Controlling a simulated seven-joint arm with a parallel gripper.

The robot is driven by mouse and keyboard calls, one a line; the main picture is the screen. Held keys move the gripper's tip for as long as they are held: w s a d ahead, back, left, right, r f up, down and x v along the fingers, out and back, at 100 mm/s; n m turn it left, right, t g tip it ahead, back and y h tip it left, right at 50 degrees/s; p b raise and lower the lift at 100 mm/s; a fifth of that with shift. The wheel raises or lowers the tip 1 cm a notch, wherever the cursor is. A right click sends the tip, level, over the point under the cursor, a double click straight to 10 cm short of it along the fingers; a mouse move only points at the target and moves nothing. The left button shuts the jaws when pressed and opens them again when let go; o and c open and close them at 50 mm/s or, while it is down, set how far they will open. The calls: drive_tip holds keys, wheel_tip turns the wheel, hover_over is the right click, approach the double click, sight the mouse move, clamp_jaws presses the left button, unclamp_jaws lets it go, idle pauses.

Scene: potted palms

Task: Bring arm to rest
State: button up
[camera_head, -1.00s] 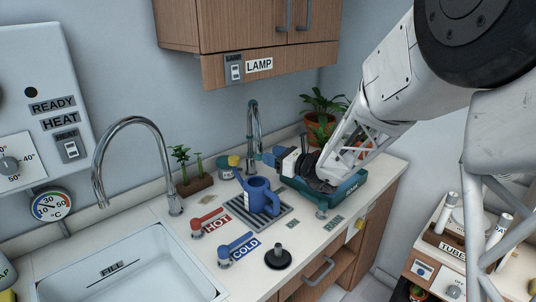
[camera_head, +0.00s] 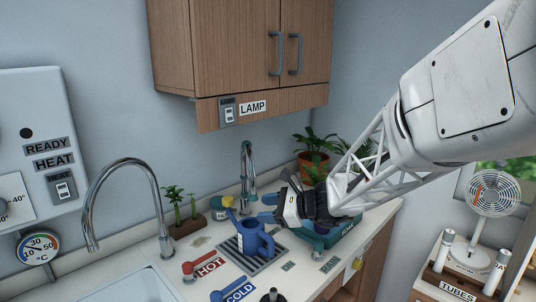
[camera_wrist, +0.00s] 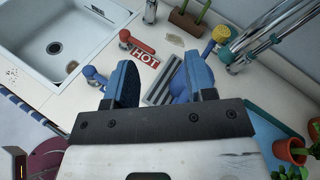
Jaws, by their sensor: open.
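My gripper (camera_wrist: 160,82) is open in the wrist view, its two blue fingers apart with nothing held between them. In the head view my gripper (camera_head: 283,207) hangs over the counter, just right of the blue watering can (camera_head: 254,240), and partly hides the green tray (camera_head: 345,228) behind it. The watering can stands upright on a dark drain grid (camera_head: 228,247). In the wrist view the can is mostly hidden behind the right finger.
The sink (camera_wrist: 62,42) with its tall tap (camera_head: 130,165) lies left. The red HOT lever (camera_head: 203,264) and blue COLD lever (camera_head: 232,290) stand in front of the grid. A wooden cabinet (camera_head: 238,50) hangs above. Potted plants (camera_head: 314,158) stand at the back. A fan (camera_head: 493,192) is at right.

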drive_tip(key=s+d+n+h, duration=0.4)
drive_tip(key=s+d+n, duration=0.1)
drive_tip(key=s, duration=0.5)
drive_tip(key=s+d+n+g+h, duration=0.1)
drive_tip(key=s+d+n+h, duration=0.4)
drive_tip(key=s, duration=0.6)
drive_tip(key=s+d+n+g+h, duration=0.1)
drive_tip(key=s+d+n+h, duration=0.4)
drive_tip(key=s, duration=0.6)
drive_tip(key=shift+s+d+f+n, duration=0.2)
drive_tip(key=shift+d+n, duration=0.8)
drive_tip(key=shift+d, duration=0.8)
drive_tip(key=shift+o, duration=0.5)
drive_tip(key=shift+w, duration=0.1)
